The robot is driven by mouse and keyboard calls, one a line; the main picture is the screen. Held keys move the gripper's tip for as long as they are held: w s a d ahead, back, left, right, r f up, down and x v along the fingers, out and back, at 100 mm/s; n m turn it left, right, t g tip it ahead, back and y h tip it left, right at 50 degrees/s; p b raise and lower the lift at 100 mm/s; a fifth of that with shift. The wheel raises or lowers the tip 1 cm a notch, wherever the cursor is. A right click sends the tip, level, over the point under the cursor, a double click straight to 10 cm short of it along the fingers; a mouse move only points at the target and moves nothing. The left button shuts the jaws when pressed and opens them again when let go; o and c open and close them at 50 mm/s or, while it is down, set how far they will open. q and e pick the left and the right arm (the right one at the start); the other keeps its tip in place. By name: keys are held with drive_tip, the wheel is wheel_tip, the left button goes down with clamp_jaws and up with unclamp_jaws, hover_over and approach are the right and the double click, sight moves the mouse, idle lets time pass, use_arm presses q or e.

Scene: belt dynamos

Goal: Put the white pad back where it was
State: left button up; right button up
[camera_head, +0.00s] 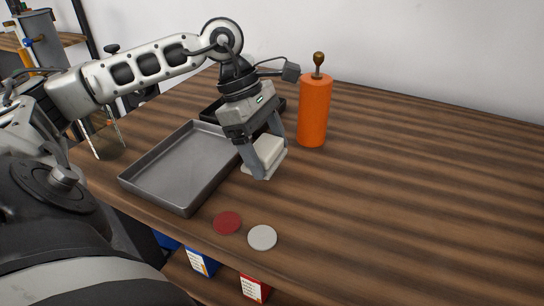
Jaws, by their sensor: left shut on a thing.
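My left gripper (264,168) points down over the table at the right edge of the grey tray. It is shut on the white pad (268,151), a pale cream-white block that shows between the fingers; the fingers hide part of it. The pad seems to be above the wood, but I cannot tell how far. A flat red disc (227,223) and a flat pale grey-white disc (262,237) lie side by side near the table's front edge. My right gripper is not in view.
An empty grey metal tray (180,165) lies left of the gripper. A dark tray (210,112) is partly hidden behind the arm. An orange cylinder (314,112) with a brown knob stands close behind right. The wooden table (430,190) is clear to the right.

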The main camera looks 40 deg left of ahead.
sight(272, 166)
use_arm(q)
drive_tip(key=shift+w+d+f, duration=0.25)
drive_tip(key=shift+d+f, duration=0.05)
drive_tip(key=shift+f, duration=1.7)
drive_tip(key=shift+f+b, duration=0.2)
drive_tip(key=shift+b, duration=0.15)
drive_tip(key=o, duration=0.9)
drive_tip(key=shift+r, duration=0.1)
drive_tip(key=p+v, duration=0.1)
drive_tip(key=v, duration=1.1)
drive_tip(key=shift+r, duration=0.2)
